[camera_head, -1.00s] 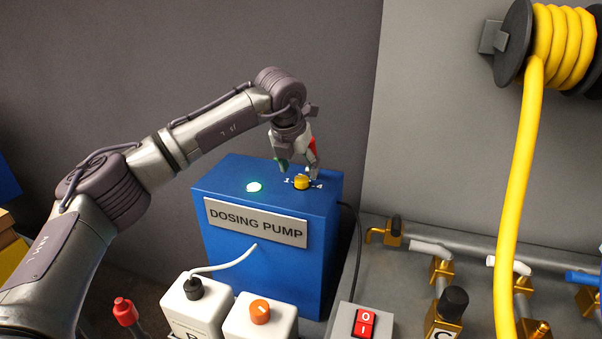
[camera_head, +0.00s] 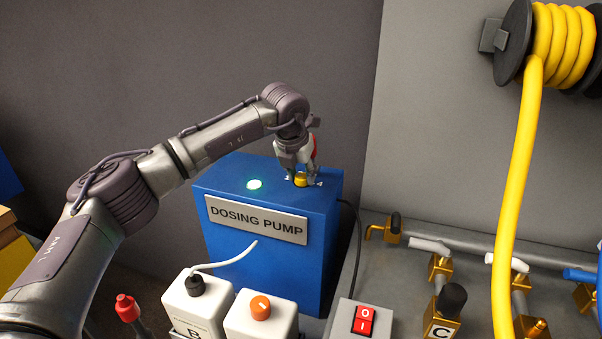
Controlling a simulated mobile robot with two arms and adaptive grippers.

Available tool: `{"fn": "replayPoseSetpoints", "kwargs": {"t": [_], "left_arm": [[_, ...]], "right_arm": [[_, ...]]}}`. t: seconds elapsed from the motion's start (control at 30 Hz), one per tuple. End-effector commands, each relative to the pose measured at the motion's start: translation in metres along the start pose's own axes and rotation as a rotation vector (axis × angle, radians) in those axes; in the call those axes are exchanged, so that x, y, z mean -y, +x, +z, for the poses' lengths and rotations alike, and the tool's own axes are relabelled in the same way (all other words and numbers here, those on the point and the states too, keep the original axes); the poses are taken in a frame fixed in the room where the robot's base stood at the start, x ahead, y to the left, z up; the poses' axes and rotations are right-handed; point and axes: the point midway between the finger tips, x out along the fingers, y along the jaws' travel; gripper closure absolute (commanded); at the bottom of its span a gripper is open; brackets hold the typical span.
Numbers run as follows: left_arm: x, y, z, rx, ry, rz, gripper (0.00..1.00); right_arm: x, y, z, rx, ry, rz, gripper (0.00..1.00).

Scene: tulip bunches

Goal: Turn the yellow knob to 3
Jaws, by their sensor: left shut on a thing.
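The yellow knob (camera_head: 300,180) sits on top of the blue dosing pump box (camera_head: 265,265), near its right end, with small white marks around it. The numbers and the knob's setting are too small to read. My left gripper (camera_head: 300,179) points down over the knob with its fingers on either side, shut on it. The fingers hide part of the knob. My right gripper is not in view.
White containers, one with an orange cap (camera_head: 261,307), stand in front. A red switch (camera_head: 363,320), brass valves (camera_head: 440,267) and a yellow hose (camera_head: 517,190) are at the right.

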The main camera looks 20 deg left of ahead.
Motion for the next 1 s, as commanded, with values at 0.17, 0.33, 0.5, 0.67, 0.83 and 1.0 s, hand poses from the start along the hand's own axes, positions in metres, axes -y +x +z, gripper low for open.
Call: {"fn": "replayPoseSetpoints", "kwargs": {"t": [0.17,0.33,0.5,0.67,0.83,1.0], "left_arm": [[0.0,0.0,0.0,0.001,0.008,-0.005,0.98],[-0.001,-0.001,0.001,0.001,0.053,-0.023,0.98],[-0.002,-0.001,0.001,0.001,0.146,-0.063,0.98],[-0.003,-0.001,0.002,0.001,0.272,-0.115,0.98],[-0.004,-0.002,0.003,0.002,0.419,-0.177,0.98],[-0.005,-0.002,0.003,0.002,0.568,-0.238,0.98]], "right_arm": [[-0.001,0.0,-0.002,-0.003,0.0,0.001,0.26],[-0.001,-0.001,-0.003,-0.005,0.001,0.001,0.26],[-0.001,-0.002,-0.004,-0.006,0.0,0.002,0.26],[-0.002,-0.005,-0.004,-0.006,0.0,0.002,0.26],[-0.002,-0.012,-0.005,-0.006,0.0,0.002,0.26],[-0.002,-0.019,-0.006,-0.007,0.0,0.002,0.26]]}}
